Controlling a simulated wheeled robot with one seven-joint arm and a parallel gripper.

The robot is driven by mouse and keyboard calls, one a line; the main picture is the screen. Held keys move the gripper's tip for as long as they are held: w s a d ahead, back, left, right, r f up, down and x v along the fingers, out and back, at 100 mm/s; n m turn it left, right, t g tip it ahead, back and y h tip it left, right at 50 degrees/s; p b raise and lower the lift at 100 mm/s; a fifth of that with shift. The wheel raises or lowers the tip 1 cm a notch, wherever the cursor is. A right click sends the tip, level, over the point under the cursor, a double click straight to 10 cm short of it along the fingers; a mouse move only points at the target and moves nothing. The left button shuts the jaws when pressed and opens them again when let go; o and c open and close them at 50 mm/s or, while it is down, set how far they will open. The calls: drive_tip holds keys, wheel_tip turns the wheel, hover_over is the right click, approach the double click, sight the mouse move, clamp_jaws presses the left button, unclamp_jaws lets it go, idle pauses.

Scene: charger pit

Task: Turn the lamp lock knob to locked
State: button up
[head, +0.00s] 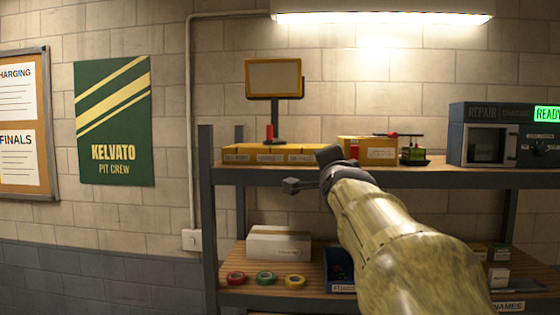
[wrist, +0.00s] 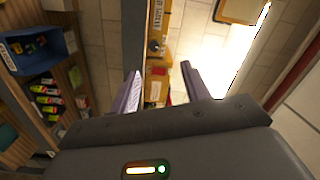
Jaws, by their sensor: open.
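A dark round knob-like part (wrist: 153,45) shows in the wrist view, beyond my fingers on the yellow shelf-front row; its marking is too small to read. In the head view, a yellow-framed panel lamp (head: 273,78) stands above a long yellow base (head: 236,154) with several labels. Another dark knob (head: 538,148) is on the grey repair unit (head: 485,135) at the far right; its label is also unreadable. My gripper (head: 308,172) is open and empty in front of the upper shelf's edge. Its two fingers (wrist: 159,80) are apart in the wrist view. Neither knob's setting is readable.
The lower shelf holds a white box (head: 278,243) and tape rolls (head: 265,278). A grey post (head: 208,215) bounds the left side.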

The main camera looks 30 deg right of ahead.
drive_tip(key=m, duration=0.7)
drive_tip(key=d+m, duration=0.1)
drive_tip(key=m, duration=0.6)
drive_tip(key=m+g+h, duration=0.1)
drive_tip(key=m, duration=0.7)
drive_tip(key=shift+s+d+f+p, duration=0.15)
drive_tip(key=shift+s+f+p, duration=0.05)
drive_tip(key=shift+s+p, duration=0.15)
